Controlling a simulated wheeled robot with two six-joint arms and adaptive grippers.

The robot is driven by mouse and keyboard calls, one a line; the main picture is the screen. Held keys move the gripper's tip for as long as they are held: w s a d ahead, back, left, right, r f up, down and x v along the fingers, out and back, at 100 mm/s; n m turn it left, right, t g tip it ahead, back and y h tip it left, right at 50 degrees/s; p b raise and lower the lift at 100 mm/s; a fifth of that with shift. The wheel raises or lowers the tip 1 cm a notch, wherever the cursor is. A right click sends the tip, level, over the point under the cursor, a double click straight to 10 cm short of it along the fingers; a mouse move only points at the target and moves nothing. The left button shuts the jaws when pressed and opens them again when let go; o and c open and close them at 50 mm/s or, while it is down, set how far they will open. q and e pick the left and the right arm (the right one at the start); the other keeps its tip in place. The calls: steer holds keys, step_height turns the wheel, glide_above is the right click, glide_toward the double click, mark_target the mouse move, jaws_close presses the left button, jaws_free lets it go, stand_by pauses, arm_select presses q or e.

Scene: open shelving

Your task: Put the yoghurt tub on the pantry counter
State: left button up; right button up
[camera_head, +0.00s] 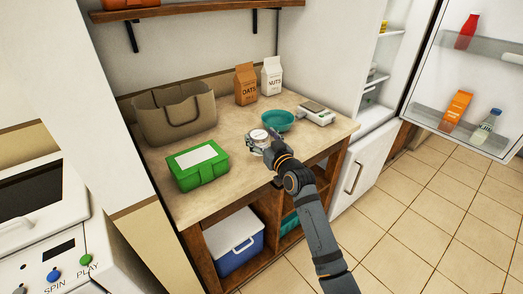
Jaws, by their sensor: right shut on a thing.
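The yoghurt tub (259,135) is a small white round tub with a pale lid. It is at the front part of the pantry counter (232,190), between the green box and the teal bowl. My right gripper (262,142) is shut on the tub, its fingers around the tub's sides. The tub is at or just above the counter top; I cannot tell whether its base touches. The gripper hides its lower part. My left gripper is out of view.
A green box (200,172), a grey-brown bag (150,118), an oats bag (246,84), a nuts bag (271,76), a teal bowl (277,121) and a kitchen scale (316,112) stand on the counter. The fridge door (440,92) is open at the right.

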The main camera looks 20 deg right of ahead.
mark_target(263, 147)
step_height(263, 147, down, 4)
steer(key=shift+w+r+b, duration=0.1)
steer(key=shift+r+b, duration=0.05)
steer(key=shift+b, duration=1.05)
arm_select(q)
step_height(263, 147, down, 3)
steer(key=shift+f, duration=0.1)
arm_select(e)
steer(key=shift+r, duration=0.25)
steer(key=shift+f, duration=0.2)
steer(key=o, duration=1.3)
steer(key=shift+r+p, duration=0.25)
steer(key=shift+p, duration=0.1)
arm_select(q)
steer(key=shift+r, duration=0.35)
arm_select(e)
steer(key=s, duration=0.4)
steer(key=s+d, duration=0.1)
steer(key=s, duration=0.7)
steer(key=shift+d+f, duration=0.1)
steer(key=shift+d, duration=0.25)
